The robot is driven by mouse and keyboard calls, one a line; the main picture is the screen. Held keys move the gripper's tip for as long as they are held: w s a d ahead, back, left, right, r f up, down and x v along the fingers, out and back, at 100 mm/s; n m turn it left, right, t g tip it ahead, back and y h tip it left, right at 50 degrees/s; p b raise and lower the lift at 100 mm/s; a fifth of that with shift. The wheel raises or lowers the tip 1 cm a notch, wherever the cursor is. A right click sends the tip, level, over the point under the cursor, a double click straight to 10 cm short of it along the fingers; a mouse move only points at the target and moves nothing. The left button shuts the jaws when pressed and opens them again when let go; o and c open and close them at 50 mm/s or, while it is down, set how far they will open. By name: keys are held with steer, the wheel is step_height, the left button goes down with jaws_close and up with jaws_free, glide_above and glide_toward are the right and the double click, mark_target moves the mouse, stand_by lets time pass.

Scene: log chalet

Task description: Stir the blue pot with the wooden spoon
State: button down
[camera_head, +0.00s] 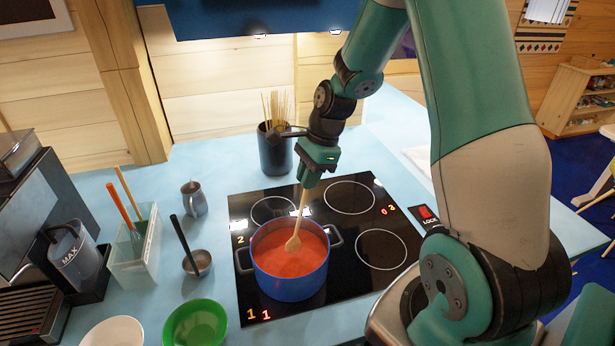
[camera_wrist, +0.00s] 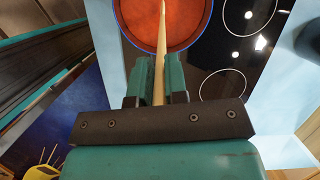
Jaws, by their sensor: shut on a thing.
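The blue pot (camera_head: 290,284) stands on the front left burner of the black cooktop, filled with red-orange sauce. Its rim and sauce also show in the wrist view (camera_wrist: 184,25). The wooden spoon (camera_head: 297,228) points down, slightly tilted, with its bowl end over the sauce inside the pot's rim. Most of the bowl is visible; I cannot tell whether its tip touches the sauce. My gripper (camera_head: 309,178) is above the pot's back edge, shut on the spoon's handle. In the wrist view my gripper's fingers (camera_wrist: 159,80) sit on both sides of the handle (camera_wrist: 160,60).
The cooktop (camera_head: 340,235) has free burners behind and right. A dark canister of sticks (camera_head: 275,155) stands behind it. Left are a ladle (camera_head: 196,263), a metal jug (camera_head: 194,200), a utensil holder (camera_head: 135,265), a green bowl (camera_head: 196,325), a white bowl (camera_head: 113,333) and a coffee machine (camera_head: 40,230).

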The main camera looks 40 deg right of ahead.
step_height(320, 180, up, 4)
steer(key=shift+r+p, duration=0.1)
steer(key=shift+p, duration=1.15)
steer(key=shift+r, duration=1.05)
step_height(320, 180, up, 5)
